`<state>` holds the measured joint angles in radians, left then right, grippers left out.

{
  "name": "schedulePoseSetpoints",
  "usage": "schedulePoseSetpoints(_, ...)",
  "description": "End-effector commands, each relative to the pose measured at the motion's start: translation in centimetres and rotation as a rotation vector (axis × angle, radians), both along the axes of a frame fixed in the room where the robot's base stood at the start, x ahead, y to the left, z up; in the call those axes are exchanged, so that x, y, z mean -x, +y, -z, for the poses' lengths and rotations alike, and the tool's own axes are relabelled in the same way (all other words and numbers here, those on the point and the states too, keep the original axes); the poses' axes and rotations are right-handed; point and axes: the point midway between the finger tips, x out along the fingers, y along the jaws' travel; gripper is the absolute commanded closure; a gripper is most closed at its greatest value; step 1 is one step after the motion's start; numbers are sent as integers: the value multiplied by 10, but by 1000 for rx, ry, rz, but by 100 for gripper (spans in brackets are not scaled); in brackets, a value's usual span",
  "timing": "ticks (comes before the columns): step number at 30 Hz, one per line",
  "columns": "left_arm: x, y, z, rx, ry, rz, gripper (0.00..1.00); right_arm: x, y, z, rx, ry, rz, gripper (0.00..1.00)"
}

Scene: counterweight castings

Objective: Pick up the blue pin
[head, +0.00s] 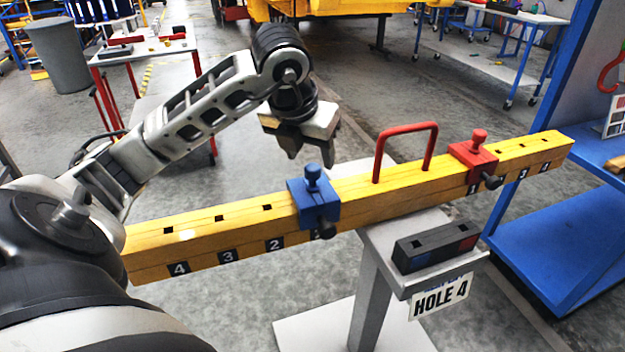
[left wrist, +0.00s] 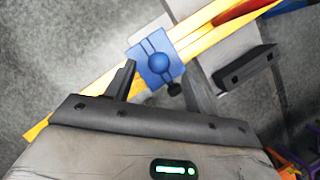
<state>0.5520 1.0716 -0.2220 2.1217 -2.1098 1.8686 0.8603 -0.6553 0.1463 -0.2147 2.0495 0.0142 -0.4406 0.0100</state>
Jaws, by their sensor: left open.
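The blue pin (head: 312,177) stands upright with a round knob in a blue block (head: 314,203) on the yellow beam (head: 220,229). The block sits by the left side's innermost label, which it partly hides. In the left wrist view the pin's round head (left wrist: 159,63) shows from above, on the blue block (left wrist: 155,45). My left gripper (head: 311,160) is above and slightly behind the pin, open and empty, fingers pointing down. In the left wrist view its fingers (left wrist: 160,75) lie either side of the pin. My right gripper is not in view.
A red pin (head: 478,139) in a red block stands on the beam's right side. A red handle (head: 405,150) arches over the beam's middle. A dark box (head: 436,246) rests on the grey stand, above a "HOLE 4" sign (head: 440,297). A blue shelf (head: 570,245) is at right.

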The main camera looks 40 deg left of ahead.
Motion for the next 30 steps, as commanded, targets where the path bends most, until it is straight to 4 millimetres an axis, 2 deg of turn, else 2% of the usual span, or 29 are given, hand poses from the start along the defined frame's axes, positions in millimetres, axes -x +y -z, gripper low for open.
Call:
schedulePoseSetpoints(3,-5,1,13,1,3,1,46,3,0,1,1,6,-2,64)
schedulePoseSetpoints(8,-8,2,21,2,2,2,46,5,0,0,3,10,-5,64)
schedulePoseSetpoints(13,-15,7,45,4,6,1,46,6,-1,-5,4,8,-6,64)
schedulePoseSetpoints(18,-23,9,62,3,2,2,46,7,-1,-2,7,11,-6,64)
schedulePoseSetpoints(26,-24,9,65,1,0,3,46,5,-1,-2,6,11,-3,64)
schedulePoseSetpoints(30,-24,9,64,1,0,3,85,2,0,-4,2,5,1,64)
